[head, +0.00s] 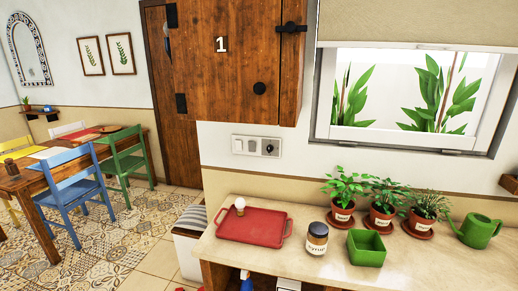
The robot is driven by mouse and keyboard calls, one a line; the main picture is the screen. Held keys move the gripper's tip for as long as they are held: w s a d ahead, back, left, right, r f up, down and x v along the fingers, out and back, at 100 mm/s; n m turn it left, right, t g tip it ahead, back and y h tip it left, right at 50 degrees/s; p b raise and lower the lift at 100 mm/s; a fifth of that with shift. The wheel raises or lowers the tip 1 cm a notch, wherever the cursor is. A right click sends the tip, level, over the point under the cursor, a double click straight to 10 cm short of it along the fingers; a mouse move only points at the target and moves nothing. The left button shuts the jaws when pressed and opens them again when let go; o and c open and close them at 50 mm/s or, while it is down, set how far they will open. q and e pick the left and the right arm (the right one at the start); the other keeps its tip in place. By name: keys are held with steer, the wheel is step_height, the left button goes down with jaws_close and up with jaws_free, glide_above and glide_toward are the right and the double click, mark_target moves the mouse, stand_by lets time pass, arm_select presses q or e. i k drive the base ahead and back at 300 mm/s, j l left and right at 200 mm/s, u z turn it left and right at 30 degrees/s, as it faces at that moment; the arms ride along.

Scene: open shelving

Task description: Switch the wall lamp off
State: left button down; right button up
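A pale switch panel (256,146) is on the wall below the wooden cabinet and above the counter. It has light rocker-like plates on its left and middle and a dark round knob or socket on its right. Whether any switch is on or off is too small to tell. I see no clear wall lamp in the head view. A small white bulb-like object (240,203) stands on the red tray (262,240), apart from the wall. Neither of my grippers is in view.
A wooden cabinet (236,62) marked 1 overhangs the counter (300,264). On the counter are a jar (317,241), a green square pot (366,254), several potted plants (382,216) and a watering can (478,231). A dining table (65,160) with chairs stands at left.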

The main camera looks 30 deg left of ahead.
mark_target(238, 146)
steer(key=j+u, duration=0.2)
steer(key=u, duration=0.9)
steer(key=k+j, duration=0.05)
